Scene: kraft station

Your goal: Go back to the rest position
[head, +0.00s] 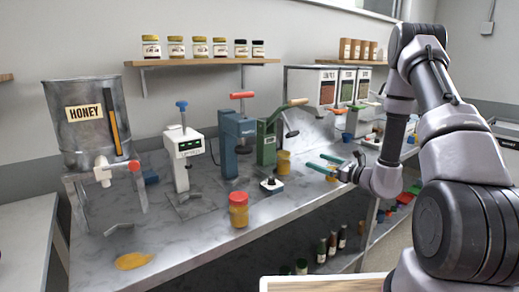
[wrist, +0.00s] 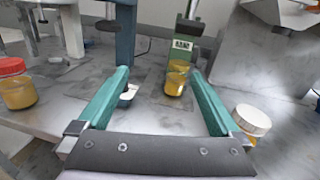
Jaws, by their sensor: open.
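My gripper (head: 328,164) is over the front of the metal workbench (head: 190,228), and its two teal fingers are open with nothing between them. In the wrist view my gripper (wrist: 160,95) faces a yellow jar (wrist: 175,80) standing at the foot of the green press (wrist: 188,30). The same yellow jar (head: 283,163) shows in the head view just left of the fingertips, by the green press (head: 267,143). A red-lidded jar (head: 238,209) stands on the bench to the left; it is also at the left edge of the wrist view (wrist: 15,88).
A white device (head: 183,150) and a blue press (head: 236,140) stand along the back. A white-lidded jar (wrist: 252,120) is beside the right finger.

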